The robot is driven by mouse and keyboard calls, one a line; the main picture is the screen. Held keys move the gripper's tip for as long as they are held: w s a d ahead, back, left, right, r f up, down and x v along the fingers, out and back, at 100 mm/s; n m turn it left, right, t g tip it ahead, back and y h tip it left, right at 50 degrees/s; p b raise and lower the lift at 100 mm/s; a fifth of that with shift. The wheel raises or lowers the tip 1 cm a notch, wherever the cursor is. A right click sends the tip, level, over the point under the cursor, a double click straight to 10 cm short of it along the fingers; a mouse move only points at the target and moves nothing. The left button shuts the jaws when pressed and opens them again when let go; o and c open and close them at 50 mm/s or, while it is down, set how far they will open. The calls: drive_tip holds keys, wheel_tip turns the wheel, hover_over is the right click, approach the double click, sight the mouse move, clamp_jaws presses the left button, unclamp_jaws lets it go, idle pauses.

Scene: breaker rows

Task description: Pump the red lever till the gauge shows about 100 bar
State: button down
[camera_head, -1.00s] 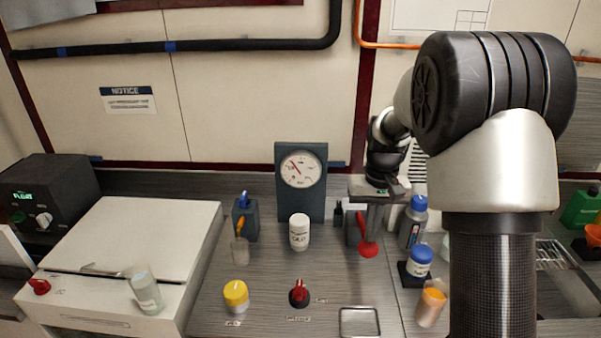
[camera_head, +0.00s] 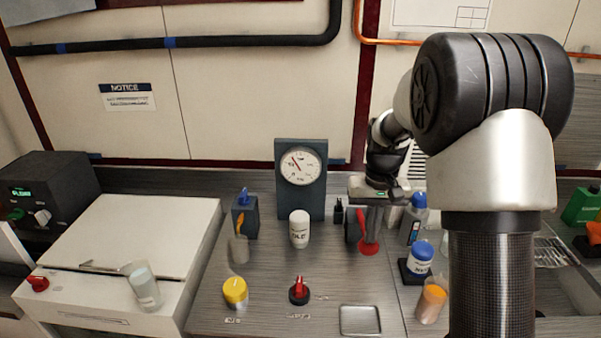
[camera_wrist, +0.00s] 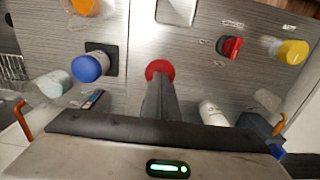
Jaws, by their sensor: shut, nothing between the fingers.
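The gauge (camera_head: 301,166) has a white dial on a dark upright panel at the back of the bench. Its red needle points to the upper left; the numbers are too small to read. The red lever (camera_head: 369,246) shows a round red end low in front of my gripper, with its base partly hidden behind the gripper. It also shows in the wrist view (camera_wrist: 160,68) as a red disc just beyond the fingertips. My gripper (camera_head: 373,228) points down at the lever, shut with nothing between its fingers. In the wrist view the fingers (camera_wrist: 158,98) meet at or over the disc; contact cannot be told.
A white bottle (camera_head: 299,229) stands left of the lever. A blue-capped jar (camera_head: 420,258) and an orange-topped jar (camera_head: 431,300) stand to its right.

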drive_tip(key=shift+f+b, duration=0.9)
drive_tip(key=shift+f, duration=0.8)
drive_tip(key=shift+r, duration=0.1)
drive_tip(key=shift+r+p, duration=1.8)
drive_tip(key=shift+r, duration=0.6)
drive_tip(key=shift+r+p, duration=1.85)
drive_tip(key=shift+r, duration=0.7)
